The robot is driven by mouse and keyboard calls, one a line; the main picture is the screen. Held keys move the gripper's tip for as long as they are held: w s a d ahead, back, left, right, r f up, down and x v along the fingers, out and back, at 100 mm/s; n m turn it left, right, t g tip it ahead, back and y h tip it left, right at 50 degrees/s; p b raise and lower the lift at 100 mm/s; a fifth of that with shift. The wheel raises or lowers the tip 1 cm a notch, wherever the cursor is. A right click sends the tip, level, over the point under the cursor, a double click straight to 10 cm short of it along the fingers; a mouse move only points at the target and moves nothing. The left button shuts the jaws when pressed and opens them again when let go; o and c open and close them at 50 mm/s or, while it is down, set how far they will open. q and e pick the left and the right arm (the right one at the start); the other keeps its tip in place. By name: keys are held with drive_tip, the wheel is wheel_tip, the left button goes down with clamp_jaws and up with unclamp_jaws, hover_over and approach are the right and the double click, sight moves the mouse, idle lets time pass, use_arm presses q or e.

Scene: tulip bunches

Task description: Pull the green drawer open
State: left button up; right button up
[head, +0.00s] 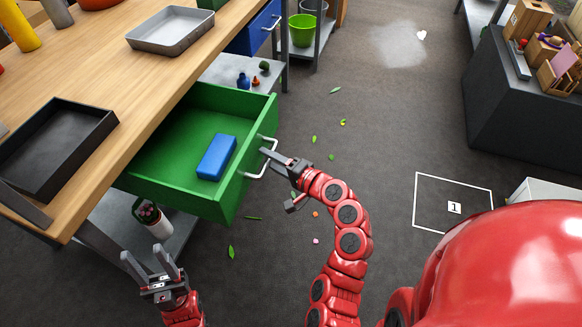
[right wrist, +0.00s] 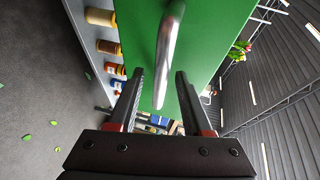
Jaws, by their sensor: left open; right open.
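The green drawer (head: 181,196) stands pulled out from under the wooden workbench, with a blue block (head: 216,157) lying inside it. Its pale metal handle (head: 266,158) is on the front face. My right gripper (head: 276,178) is at the handle, with its jaws open. In the right wrist view the handle (right wrist: 168,50) runs toward the space between the two open fingers (right wrist: 160,92), in front of the green drawer front (right wrist: 205,40). I cannot tell whether the fingers touch it. My left gripper (head: 150,262) is open and empty, low at the left, apart from the drawer.
The workbench (head: 130,85) carries a black tray (head: 60,150) and a grey tray (head: 172,30). A blue drawer (head: 252,32) is further back. A grey cabinet (head: 515,115) stands at the right.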

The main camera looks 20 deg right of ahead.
drive_tip(key=v, duration=1.6)
drive_tip(key=shift+s+d, duration=0.2)
drive_tip(key=shift+s, duration=0.1)
drive_tip(key=shift+w+r, duration=0.1)
